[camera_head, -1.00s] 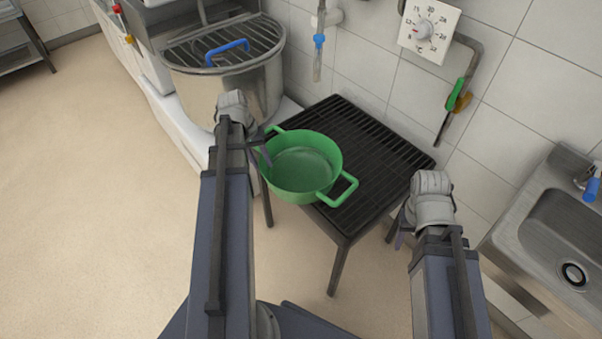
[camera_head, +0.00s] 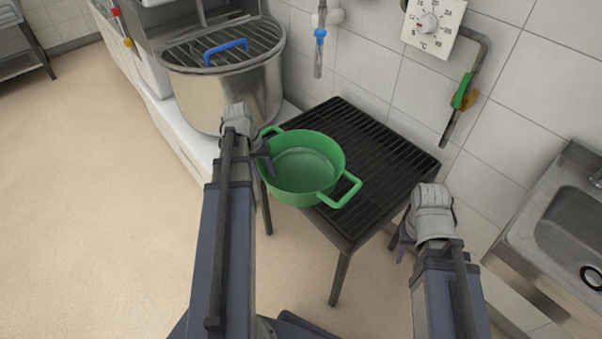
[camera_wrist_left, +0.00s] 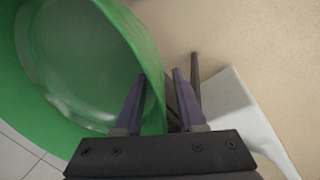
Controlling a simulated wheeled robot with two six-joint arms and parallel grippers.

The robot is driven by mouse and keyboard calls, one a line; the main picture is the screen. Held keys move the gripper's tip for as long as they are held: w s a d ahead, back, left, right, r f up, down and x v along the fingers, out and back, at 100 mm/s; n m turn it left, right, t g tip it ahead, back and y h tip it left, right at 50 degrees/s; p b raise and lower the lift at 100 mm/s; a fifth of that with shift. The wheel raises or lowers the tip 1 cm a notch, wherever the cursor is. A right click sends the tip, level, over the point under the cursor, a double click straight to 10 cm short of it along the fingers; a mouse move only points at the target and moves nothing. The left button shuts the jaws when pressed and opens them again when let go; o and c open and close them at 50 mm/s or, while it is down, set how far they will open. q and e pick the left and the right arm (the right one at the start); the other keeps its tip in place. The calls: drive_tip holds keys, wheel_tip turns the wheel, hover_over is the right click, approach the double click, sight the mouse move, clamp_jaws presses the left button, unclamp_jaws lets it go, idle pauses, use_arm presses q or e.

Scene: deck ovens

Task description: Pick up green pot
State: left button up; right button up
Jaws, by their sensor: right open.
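The green pot (camera_head: 302,172) with two loop handles stands upright on the black slatted table (camera_head: 385,150), near its left corner. It looks empty. My left gripper (camera_head: 264,152) is at the pot's left rim. In the left wrist view, the pot (camera_wrist_left: 40,100) fills the left side, and the left gripper's fingers (camera_wrist_left: 158,85) straddle its wall, one inside and one outside. The fingers are partly apart; whether they press on the wall cannot be told. My right gripper (camera_head: 402,245) is open and empty, low beside the table's right side.
A steel vat (camera_head: 228,95) with a grid lid and blue handle stands behind left. A sink (camera_head: 565,235) is at the right. A dial (camera_head: 432,22) and pipes are on the tiled wall. The table's right part is bare.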

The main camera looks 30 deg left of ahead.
use_arm(q)
clamp_jaws()
idle(1.3)
